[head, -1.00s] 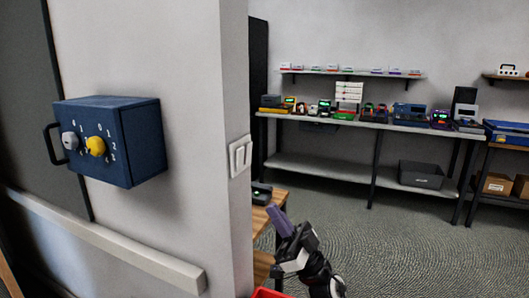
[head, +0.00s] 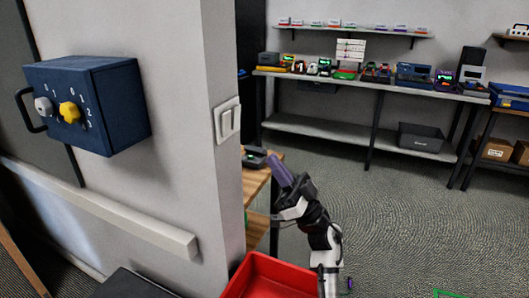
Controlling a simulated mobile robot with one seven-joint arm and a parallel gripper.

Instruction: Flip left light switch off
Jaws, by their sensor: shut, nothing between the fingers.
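The light switch plate (head: 227,119) is white, with two tall rockers side by side, on the narrow end face of the wall. The left rocker (head: 226,124) is the one nearer the wall corner; its on or off position is too small to tell. My gripper (head: 275,163) has purple fingers and is raised below and to the right of the plate, apart from it. The fingers look closed together with nothing in them.
A blue box (head: 85,100) with grey and yellow knobs juts from the wall at left. A red bin (head: 275,277) stands below my arm. A wooden table (head: 257,180) is behind the wall end. A long workbench (head: 375,84) with devices lines the back wall.

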